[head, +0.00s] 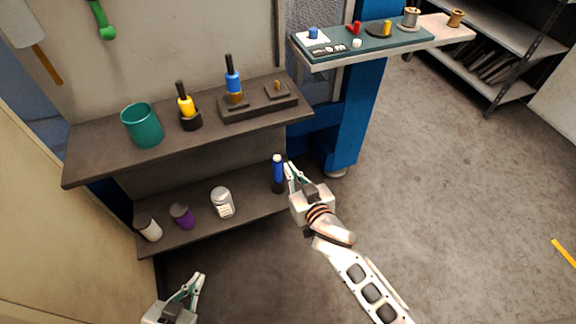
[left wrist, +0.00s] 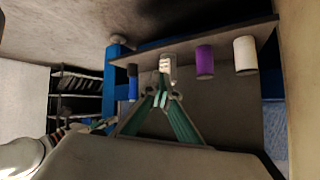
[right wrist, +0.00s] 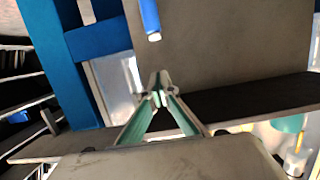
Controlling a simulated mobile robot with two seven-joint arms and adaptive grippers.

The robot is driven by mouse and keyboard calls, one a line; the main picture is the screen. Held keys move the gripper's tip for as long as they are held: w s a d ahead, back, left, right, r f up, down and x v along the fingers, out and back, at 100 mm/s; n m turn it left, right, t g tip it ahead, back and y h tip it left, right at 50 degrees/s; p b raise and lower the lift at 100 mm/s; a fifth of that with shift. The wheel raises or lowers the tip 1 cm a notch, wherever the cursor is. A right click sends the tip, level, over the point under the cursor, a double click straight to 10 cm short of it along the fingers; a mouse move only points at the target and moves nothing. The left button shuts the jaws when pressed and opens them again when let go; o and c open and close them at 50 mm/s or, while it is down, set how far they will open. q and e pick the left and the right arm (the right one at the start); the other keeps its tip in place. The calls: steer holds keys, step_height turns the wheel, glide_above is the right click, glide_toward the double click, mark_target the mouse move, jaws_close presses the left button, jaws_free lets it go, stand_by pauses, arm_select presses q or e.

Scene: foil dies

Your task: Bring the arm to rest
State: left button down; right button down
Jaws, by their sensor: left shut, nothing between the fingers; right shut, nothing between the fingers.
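My left gripper (head: 199,279) is low at the bottom of the head view, in front of the lower shelf and apart from it. In the left wrist view its fingertips (left wrist: 161,94) meet with nothing between them. My right gripper (head: 289,167) is at the right end of the shelves, beside the blue bottle (head: 278,172) on the lower shelf. In the right wrist view its fingertips (right wrist: 160,82) are together and empty, and the blue bottle (right wrist: 150,18) stands apart from them. I cannot tell the exact gap.
The lower shelf (head: 255,207) also holds a clear jar (head: 222,203), a purple bottle (head: 182,216) and a white bottle (head: 149,229). Open floor lies right.

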stand_by(0.5)
